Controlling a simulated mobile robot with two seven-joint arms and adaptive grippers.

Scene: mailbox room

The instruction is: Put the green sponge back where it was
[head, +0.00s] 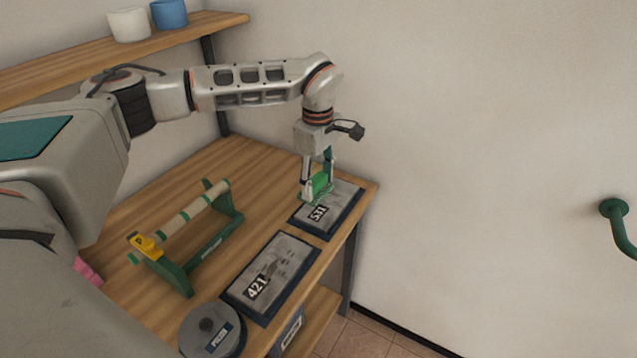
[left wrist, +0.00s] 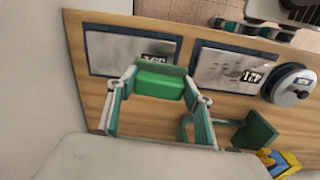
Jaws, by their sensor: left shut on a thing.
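The green sponge (head: 321,183) is held between the fingers of my left gripper (head: 317,192), at the far right end of the table. It also shows in the left wrist view (left wrist: 160,84), where it overlaps the lower edge of the 531 mat. This grey mat with a dark blue border (head: 318,223) lies under and beside the gripper; its far part is partly hidden. I cannot tell whether the sponge touches it. A like mat marked 421 (head: 285,262) lies nearer.
A green stand with a tan roll and yellow part (head: 195,215) stands left on the wooden table (head: 240,160). A grey round container (head: 212,328) sits at the front. A shelf (head: 60,65) with white and blue cups is above. A green rail (head: 615,210) is on the wall.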

